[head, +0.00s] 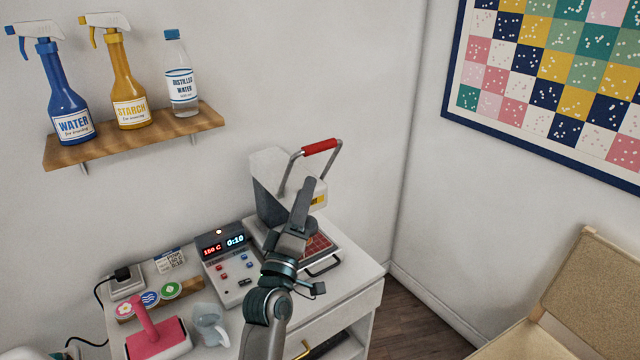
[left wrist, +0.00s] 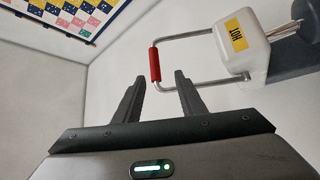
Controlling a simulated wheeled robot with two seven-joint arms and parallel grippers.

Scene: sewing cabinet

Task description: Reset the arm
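My left gripper (head: 303,205) is raised over the cabinet top, in front of the press with the red-grip handle. In the left wrist view its two fingers (left wrist: 158,88) stand apart with nothing between them. The red handle grip (head: 319,146) of the press is beyond the fingertips, and it also shows in the left wrist view (left wrist: 155,64) with a gap to them. The white press head (left wrist: 250,45) carries a yellow HOT label. My arm hides part of the press in the head view. My right gripper is in neither view.
A control box (head: 228,262) with lit displays stands left of my arm. A pink roller (head: 156,334) and a clear cup (head: 209,326) are at the cabinet's front left. A wall shelf (head: 135,138) holds two spray bottles and a water bottle. A chair (head: 590,290) stands at right.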

